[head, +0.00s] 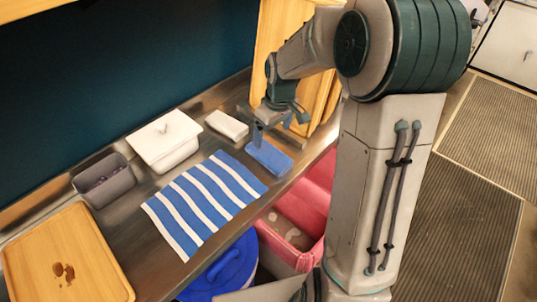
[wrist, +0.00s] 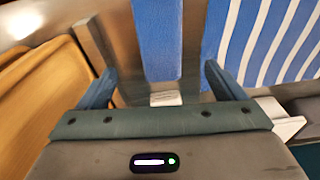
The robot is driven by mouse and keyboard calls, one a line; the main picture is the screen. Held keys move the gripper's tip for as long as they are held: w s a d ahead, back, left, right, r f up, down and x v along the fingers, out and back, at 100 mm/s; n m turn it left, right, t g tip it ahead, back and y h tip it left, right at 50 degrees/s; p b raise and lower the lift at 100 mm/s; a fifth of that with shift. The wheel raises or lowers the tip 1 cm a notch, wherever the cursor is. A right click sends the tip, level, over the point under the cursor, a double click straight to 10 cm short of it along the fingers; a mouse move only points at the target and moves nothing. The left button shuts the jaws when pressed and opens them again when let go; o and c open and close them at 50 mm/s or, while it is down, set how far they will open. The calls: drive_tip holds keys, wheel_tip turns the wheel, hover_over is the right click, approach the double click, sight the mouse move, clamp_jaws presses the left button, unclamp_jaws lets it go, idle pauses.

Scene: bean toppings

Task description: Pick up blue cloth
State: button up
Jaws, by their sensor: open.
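A folded plain blue cloth (head: 269,158) lies on the metal counter near its front edge, right of the striped towel. In the wrist view the blue cloth (wrist: 158,38) runs down the middle, between and beyond the fingers. My gripper (head: 279,127) is above the counter just behind and over the cloth, pointing down. In the wrist view my gripper (wrist: 159,73) has its fingers apart on either side of the cloth's line, with nothing held. I cannot tell how high the fingertips are above the cloth.
A blue and white striped towel (head: 205,200) lies to the left. A folded whitish cloth (head: 227,125), a lidded white box (head: 164,141) and a grey container (head: 104,180) stand behind. Wooden boards (head: 281,42) lean at the back right. A pink bin (head: 308,212) is below the counter edge.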

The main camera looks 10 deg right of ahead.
sight(269, 153)
drive_tip(key=f, duration=0.3)
drive_tip(key=f+p, duration=0.1)
drive_tip(key=f, duration=0.2)
drive_tip(key=w+f, duration=0.1)
drive_tip(key=f, duration=0.3)
drive_tip(key=shift+w+a+f, duration=0.1)
drive_tip(key=shift+a, duration=0.3)
drive_tip(key=c, duration=1.1)
